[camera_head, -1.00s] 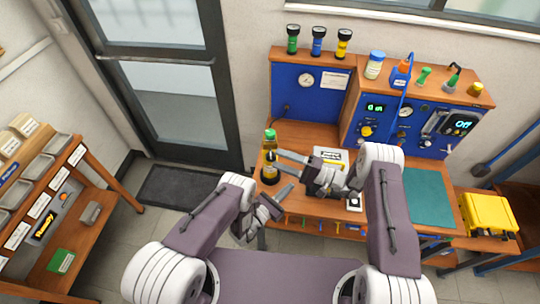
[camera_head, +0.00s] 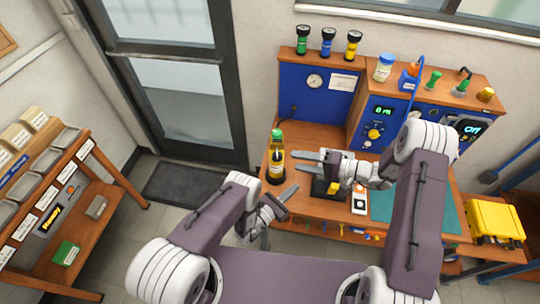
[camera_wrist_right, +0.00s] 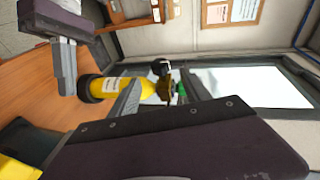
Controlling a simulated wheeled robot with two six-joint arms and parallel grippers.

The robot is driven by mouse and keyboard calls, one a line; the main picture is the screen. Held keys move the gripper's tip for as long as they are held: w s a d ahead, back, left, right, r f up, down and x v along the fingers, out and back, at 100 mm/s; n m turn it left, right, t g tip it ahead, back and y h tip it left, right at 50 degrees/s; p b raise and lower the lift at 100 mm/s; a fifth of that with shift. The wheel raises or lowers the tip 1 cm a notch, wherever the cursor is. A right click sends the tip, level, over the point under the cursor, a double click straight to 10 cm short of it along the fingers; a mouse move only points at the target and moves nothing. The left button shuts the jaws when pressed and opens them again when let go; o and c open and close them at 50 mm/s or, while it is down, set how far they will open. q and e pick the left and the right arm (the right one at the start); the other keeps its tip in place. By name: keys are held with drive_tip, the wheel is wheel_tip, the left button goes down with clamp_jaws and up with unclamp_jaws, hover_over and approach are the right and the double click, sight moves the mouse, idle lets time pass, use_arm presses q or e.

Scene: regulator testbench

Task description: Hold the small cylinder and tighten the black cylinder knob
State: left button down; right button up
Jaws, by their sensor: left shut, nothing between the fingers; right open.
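The small cylinder (camera_head: 275,172) is a yellow bottle with a dark base and a green top. It stands upright near the bench's left front corner. In the right wrist view the yellow cylinder (camera_wrist_right: 108,87) lies sideways across the picture, with the black knob (camera_wrist_right: 160,67) beside its neck. My right gripper (camera_head: 301,164) is open just right of the cylinder. Its fingers point left toward it, and the cylinder is not gripped. My left gripper (camera_head: 287,199) is shut and empty, below and in front of the cylinder.
The wooden bench carries a blue test panel (camera_head: 320,103), a green mat (camera_head: 440,206) and a black device (camera_head: 322,189). A yellow case (camera_head: 494,222) stands at the right. A shelf with trays (camera_head: 98,205) is at the left.

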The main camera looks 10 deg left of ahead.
sight(277, 157)
drive_tip(key=x, duration=1.1)
drive_tip(key=shift+a, duration=0.35)
drive_tip(key=shift+c, duration=0.4)
clamp_jaws()
drive_tip(key=shift+r+m+t+y, duration=0.25)
drive_tip(key=shift+m+y, duration=0.15)
drive_tip(key=shift+y, duration=0.7)
drive_tip(key=shift+r+m+t+y, duration=0.15)
drive_tip(key=shift+r+m+y, duration=0.2)
drive_tip(key=shift+y, duration=0.75)
drive_tip(key=shift+f, duration=0.1)
drive_tip(key=shift+o, duration=0.4)
unclamp_jaws()
